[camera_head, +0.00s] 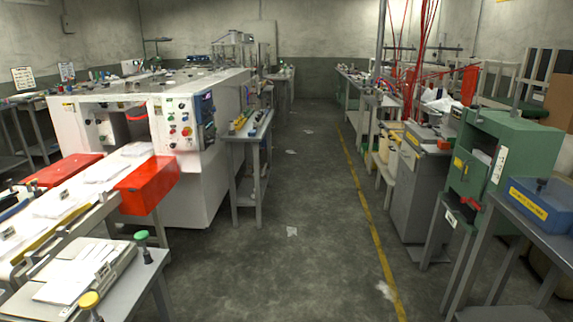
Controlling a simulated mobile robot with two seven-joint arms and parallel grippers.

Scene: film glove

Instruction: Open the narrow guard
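Nothing in the head view is labelled as the narrow guard, so I cannot tell for sure which part it is. A white machine (188,190) with a control panel (181,130) stands at the left. A red-orange cover (147,184) sits across the near end of its conveyor, and a flatter red cover (62,172) lies on the far side. A green machine (500,150) with a small front door (468,172) stands at the right. Neither of my grippers is in view.
A grey floor aisle (290,220) runs clear down the middle, with a few paper scraps and a yellow line (366,205). A narrow table (251,128) stands beside the white machine.

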